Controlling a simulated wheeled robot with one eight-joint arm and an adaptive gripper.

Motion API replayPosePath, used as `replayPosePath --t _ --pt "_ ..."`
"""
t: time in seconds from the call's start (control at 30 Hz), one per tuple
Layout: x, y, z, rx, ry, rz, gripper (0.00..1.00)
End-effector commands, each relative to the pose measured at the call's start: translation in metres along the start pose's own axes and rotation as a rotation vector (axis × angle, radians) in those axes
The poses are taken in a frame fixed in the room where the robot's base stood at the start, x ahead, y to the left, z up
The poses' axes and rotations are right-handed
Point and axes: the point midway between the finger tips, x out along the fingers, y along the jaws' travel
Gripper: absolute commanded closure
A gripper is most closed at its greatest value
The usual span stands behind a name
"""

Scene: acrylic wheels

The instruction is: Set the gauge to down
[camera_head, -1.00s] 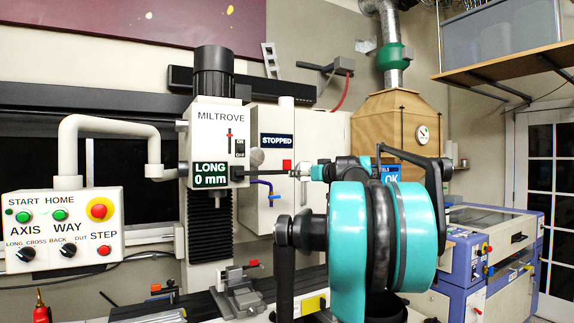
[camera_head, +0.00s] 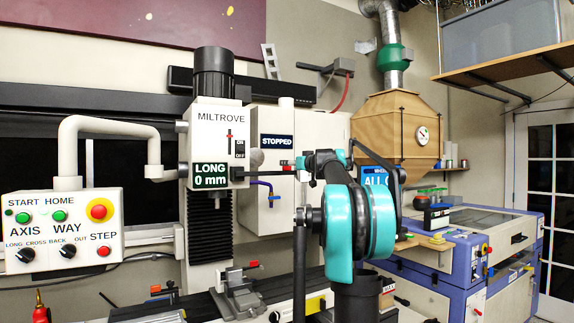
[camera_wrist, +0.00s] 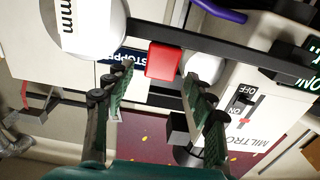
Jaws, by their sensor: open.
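A dark bar (camera_head: 262,174) reaches right from the milling machine's "LONG 0 mm" display (camera_head: 210,176). In the wrist view the bar (camera_wrist: 225,45) carries a red block (camera_wrist: 162,61) and a white round body (camera_wrist: 85,25) marked "mm", perhaps the gauge; I cannot tell which way it is set. My gripper (camera_wrist: 157,80) is open, with a finger on either side of the red block's near end; contact cannot be told. In the head view my arm partly hides the gripper and the bar's right end. A round dial (camera_head: 422,134) sits on the wooden hood.
The white cabinet with the "STOPPED" sign (camera_head: 277,141) is behind. The control box (camera_head: 62,230) is at left, and a vise (camera_head: 238,290) is below.

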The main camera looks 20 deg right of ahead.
Motion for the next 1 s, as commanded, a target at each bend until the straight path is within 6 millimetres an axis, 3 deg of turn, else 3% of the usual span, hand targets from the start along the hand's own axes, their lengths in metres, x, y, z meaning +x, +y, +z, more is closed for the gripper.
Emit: replayPosePath --t 0.1,0.3,0.67,1.0 --pt "0.018 -0.001 0.000 0.000 0.000 -0.001 0.45" --pt "0.034 0.000 0.000 0.000 0.000 0.000 0.45" --pt "0.037 0.000 0.000 0.000 0.000 0.000 0.45" --pt "0.037 0.000 0.000 0.000 0.000 0.000 0.87"
